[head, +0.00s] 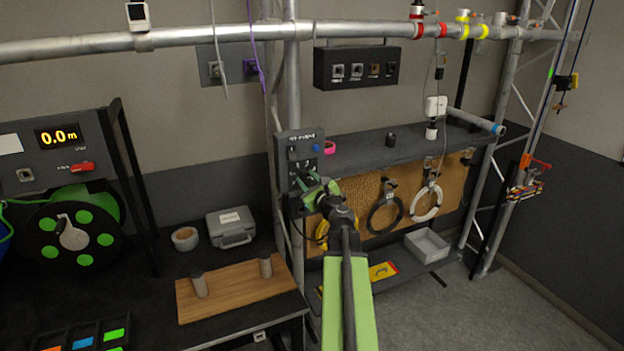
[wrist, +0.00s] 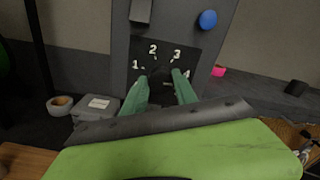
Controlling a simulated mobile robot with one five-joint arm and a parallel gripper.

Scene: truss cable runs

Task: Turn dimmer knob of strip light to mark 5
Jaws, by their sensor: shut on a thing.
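The grey control panel (head: 292,147) is fixed to the upright truss post, and it also fills the top middle of the wrist view (wrist: 120,50). Its dark dial face carries white marks 1, 2, 3 (wrist: 177,54) and part of a 4. Mark 5 is not visible. My gripper (head: 311,184) reaches the lower part of the panel. In the wrist view its green fingers (wrist: 161,80) are shut around the dark dimmer knob (wrist: 159,74) below the marks. The fingers hide most of the knob, and I cannot tell where its pointer stands.
A blue button (wrist: 208,19) is on the panel above right of the dial. A dark shelf (head: 410,145) with a pink tape roll (head: 329,147) runs to the right. A cable reel (head: 78,230) and a grey case (head: 231,227) stand at left.

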